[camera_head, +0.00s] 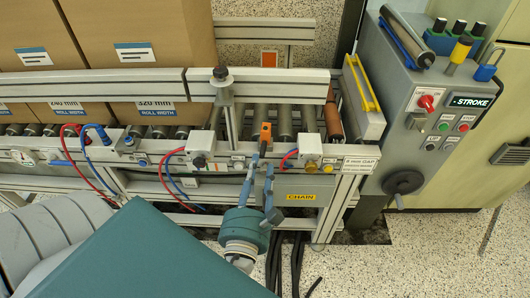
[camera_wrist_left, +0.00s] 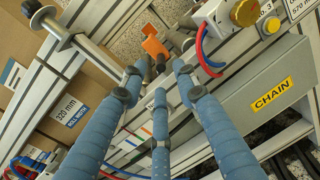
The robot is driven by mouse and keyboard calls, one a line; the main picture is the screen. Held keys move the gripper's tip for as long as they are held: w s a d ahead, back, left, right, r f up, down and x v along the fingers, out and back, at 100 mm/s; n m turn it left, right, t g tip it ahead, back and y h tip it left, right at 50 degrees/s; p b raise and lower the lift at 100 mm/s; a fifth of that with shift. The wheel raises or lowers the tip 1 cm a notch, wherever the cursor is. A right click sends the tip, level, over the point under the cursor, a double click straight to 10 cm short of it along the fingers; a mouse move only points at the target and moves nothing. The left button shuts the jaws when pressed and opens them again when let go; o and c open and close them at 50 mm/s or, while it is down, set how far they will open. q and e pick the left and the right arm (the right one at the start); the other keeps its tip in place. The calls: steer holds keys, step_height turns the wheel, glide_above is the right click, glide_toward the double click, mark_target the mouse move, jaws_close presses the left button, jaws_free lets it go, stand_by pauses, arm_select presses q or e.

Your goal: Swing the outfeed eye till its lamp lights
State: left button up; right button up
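What looks like the outfeed eye is a small orange piece (camera_head: 265,131) with a dark lower part, at the front rail of the roller conveyor. In the left wrist view the orange piece (camera_wrist_left: 154,46) stands just beyond my fingertips, with small dark parts near them. My left gripper (camera_head: 261,166) reaches up to it from below. Its three blue fingers (camera_wrist_left: 160,74) are spread with a gap between the tips. I cannot tell whether they touch the eye. No lit lamp on the eye can be made out. My right gripper is not in view.
Cartons (camera_head: 150,116) stand on the rollers at left. White boxes (camera_head: 310,146) with knobs and red and blue hoses line the front rail. A yellow CHAIN label (camera_head: 300,197) is below. A grey control panel (camera_head: 432,120) with a STROKE display stands at right.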

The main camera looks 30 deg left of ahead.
mark_target(263, 150)
arm_select(q)
steer(key=x, duration=0.6)
steer(key=shift+w+a, duration=0.1)
steer(key=shift+w, duration=0.25)
jaws_close()
